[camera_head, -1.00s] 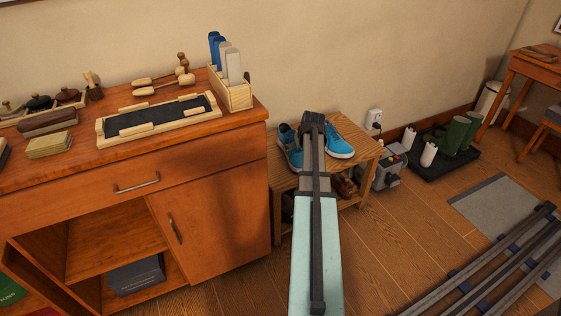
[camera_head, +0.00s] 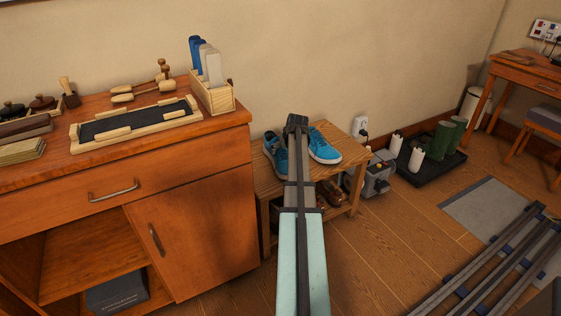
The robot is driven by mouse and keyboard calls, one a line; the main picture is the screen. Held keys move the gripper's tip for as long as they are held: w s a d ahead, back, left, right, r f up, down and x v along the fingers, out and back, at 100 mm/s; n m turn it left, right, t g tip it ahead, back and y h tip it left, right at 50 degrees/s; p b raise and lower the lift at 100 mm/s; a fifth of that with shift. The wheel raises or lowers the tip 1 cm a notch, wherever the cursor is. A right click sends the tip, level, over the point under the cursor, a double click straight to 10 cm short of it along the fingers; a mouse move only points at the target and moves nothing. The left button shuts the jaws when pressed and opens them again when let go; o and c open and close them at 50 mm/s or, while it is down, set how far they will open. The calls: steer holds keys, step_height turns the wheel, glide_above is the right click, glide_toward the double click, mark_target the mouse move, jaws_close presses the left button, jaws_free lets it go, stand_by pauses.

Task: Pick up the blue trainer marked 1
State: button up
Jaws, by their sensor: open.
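Two blue trainers stand on top of a low wooden slatted bench. The left trainer (camera_head: 274,152) is partly covered by my arm. The right trainer (camera_head: 325,147) shows most of its blue upper and white sole. The number marks are too small to read, so I cannot tell which one is 1. My arm reaches away from the camera over the bench (camera_head: 349,153), and its dark far end lies in the picture between the two trainers. My gripper's fingers cannot be made out; they are hidden behind the arm.
Brown shoes (camera_head: 330,190) sit on the bench's lower shelf. A grey box (camera_head: 375,178) and a black boot tray (camera_head: 428,174) stand right.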

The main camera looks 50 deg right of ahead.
steer(key=shift+b+x, duration=0.95)
steer(key=shift+x, duration=2.4)
steer(key=shift+w+r, duration=0.15)
steer(key=c, duration=1.4)
